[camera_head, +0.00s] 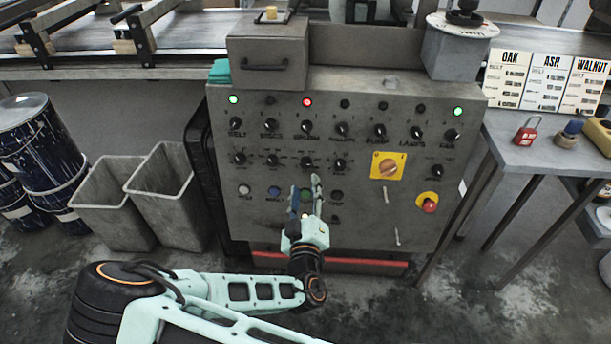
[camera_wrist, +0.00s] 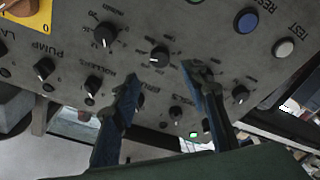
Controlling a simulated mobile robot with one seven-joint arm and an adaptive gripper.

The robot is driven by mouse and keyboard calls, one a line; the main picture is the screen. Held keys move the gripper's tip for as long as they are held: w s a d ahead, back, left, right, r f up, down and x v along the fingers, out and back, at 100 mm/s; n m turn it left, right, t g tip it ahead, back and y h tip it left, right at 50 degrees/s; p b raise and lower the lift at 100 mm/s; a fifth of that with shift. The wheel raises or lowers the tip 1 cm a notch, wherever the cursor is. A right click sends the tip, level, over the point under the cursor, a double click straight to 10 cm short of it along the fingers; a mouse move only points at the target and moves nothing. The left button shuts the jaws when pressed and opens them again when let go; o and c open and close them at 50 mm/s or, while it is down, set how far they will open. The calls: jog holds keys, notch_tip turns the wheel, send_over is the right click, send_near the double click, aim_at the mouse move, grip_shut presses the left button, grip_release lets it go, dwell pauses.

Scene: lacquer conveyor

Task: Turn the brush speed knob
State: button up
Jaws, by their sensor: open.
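The brush speed knob (camera_head: 307,161) is a black dial with a pale pointer line, in the second knob row of the grey control panel (camera_head: 225,128), below the knob marked BRUSH (camera_head: 306,126). In the wrist view the panel appears roughly upside down, and the brush speed knob (camera_wrist: 159,56) shows between my two blue fingertips. My gripper (camera_head: 305,188) is open and empty in front of the panel, just below the knob in the head view. It also shows in the wrist view (camera_wrist: 160,76), one finger on each side of the knob. Contact cannot be told.
Other knobs sit close by, such as the one below ROLLERS (camera_head: 340,165). Push buttons, including a blue one (camera_head: 274,191), lie below. A yellow-plated switch (camera_head: 388,167) and red emergency button (camera_head: 429,203) are to the right. Grey bins (camera_head: 172,200) stand left.

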jog(key=shift+s+d, duration=0.1)
jog(key=shift+s, duration=2.2)
